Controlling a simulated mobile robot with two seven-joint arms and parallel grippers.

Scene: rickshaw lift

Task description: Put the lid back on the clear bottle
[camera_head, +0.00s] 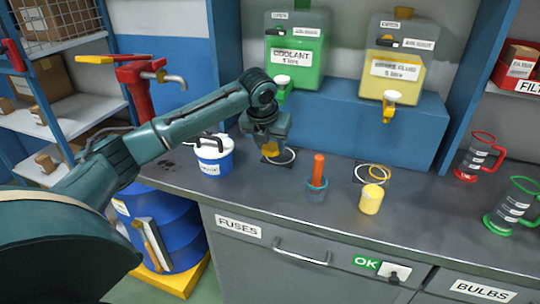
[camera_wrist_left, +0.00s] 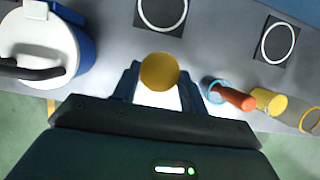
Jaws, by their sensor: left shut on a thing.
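My left gripper (camera_head: 270,146) points down above the grey worktop, next to the white ring on its dark mat. It is shut on a yellow round lid (camera_wrist_left: 159,71), which shows between the two blue fingers in the left wrist view. A small bottle with yellow in it (camera_head: 371,199) stands upright near the worktop's front edge, right of my gripper and apart from it. In the left wrist view this bottle (camera_wrist_left: 268,102) is at the right, with a see-through upper part at the frame edge. My right gripper is out of view.
A blue-and-white bucket (camera_head: 213,155) stands left of my gripper. A blue shelf (camera_head: 350,118) with two dispensers is behind. Red (camera_head: 477,157) and green (camera_head: 512,207) jugs stand right.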

